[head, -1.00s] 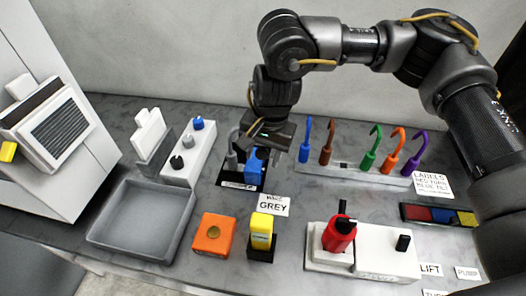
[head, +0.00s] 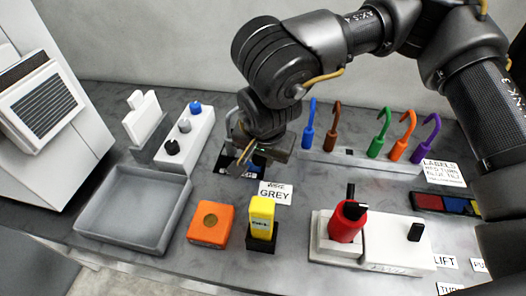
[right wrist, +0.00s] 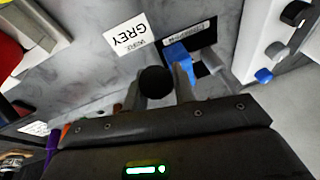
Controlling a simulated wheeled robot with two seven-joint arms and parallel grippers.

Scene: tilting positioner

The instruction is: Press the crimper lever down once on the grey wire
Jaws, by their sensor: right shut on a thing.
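The crimper (head: 226,162) stands on the bench with a dark base, mostly hidden behind my right gripper (head: 242,166) in the head view. In the right wrist view its blue part (right wrist: 177,53) and black base (right wrist: 205,38) show. My right gripper's fingers (right wrist: 162,85) are shut on a round black knob (right wrist: 155,82), which looks like the end of the crimper lever. The rest of the lever is hidden. I cannot make out the grey wire clearly. A white label (head: 274,193) reading GREY lies in front of the crimper. My left gripper is not in view.
A row of coloured hooks (head: 380,133) stands to the right. A grey tray (head: 130,243), a panel with knobs (head: 188,138), an orange block (head: 211,225), a yellow block (head: 262,217) and a red-knobbed unit (head: 346,228) surround the crimper.

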